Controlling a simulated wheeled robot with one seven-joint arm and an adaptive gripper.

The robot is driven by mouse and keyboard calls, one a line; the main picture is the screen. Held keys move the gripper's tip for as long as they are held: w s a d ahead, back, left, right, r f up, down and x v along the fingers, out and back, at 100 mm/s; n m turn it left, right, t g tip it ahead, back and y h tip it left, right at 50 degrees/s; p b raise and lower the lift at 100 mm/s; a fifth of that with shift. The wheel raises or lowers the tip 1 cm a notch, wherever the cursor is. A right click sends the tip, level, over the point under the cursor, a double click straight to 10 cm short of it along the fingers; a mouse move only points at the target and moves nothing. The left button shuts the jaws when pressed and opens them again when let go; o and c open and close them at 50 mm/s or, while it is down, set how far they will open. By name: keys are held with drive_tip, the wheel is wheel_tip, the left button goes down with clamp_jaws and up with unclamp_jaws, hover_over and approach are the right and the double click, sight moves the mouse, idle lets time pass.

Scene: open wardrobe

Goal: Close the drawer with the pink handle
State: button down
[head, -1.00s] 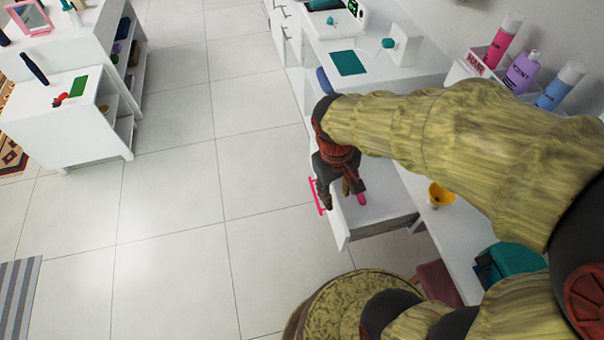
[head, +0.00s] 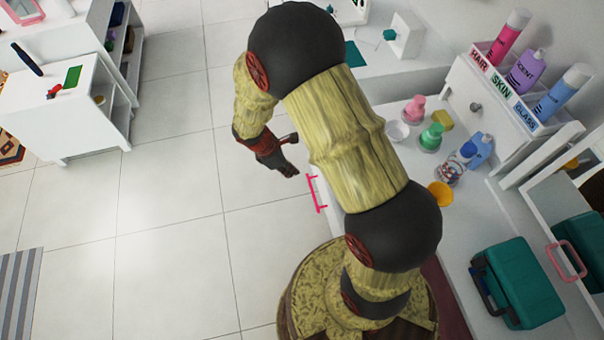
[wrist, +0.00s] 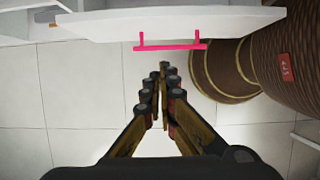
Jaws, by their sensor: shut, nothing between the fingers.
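The drawer's pink handle (head: 316,192) shows just left of my arm in the head view; my arm hides most of the drawer there. In the wrist view the white drawer front (wrist: 180,24) spans the top, with the pink handle (wrist: 170,46) on its face. The drawer stands pulled out. My gripper (head: 292,170) is outside the drawer, to the left of the handle in the head view, over the floor. In the wrist view my gripper (wrist: 162,70) is shut and empty, its tips pointing toward the handle and apart from it.
The white counter right of my arm holds bottles, a yellow cup (head: 440,194), a teal case (head: 520,282) and a labelled organizer (head: 520,92). A low white cabinet (head: 70,115) stands at the far left. The tiled floor (head: 170,200) between is clear.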

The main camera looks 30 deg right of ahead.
drive_tip(key=shift+s+d+f+b, duration=0.35)
drive_tip(key=shift+d+f+b, duration=0.4)
drive_tip(key=shift+d+f, duration=0.6)
drive_tip(key=shift+s+d+f+b, duration=0.4)
drive_tip(key=shift+d+f+b, duration=0.55)
drive_tip(key=shift+f, duration=0.65)
drive_tip(key=shift+s+d+f+b, duration=0.35)
drive_tip(key=shift+d+f+b, duration=0.25)
drive_tip(key=shift+d+f, duration=0.8)
drive_tip(key=s+d+p, duration=0.1)
drive_tip(key=s+d, duration=0.2)
drive_tip(key=d, duration=1)
drive_tip(key=s+d+p, duration=0.2)
drive_tip(key=s+d, duration=0.2)
drive_tip(key=d, duration=0.9)
drive_tip(key=shift+s, duration=0.25)
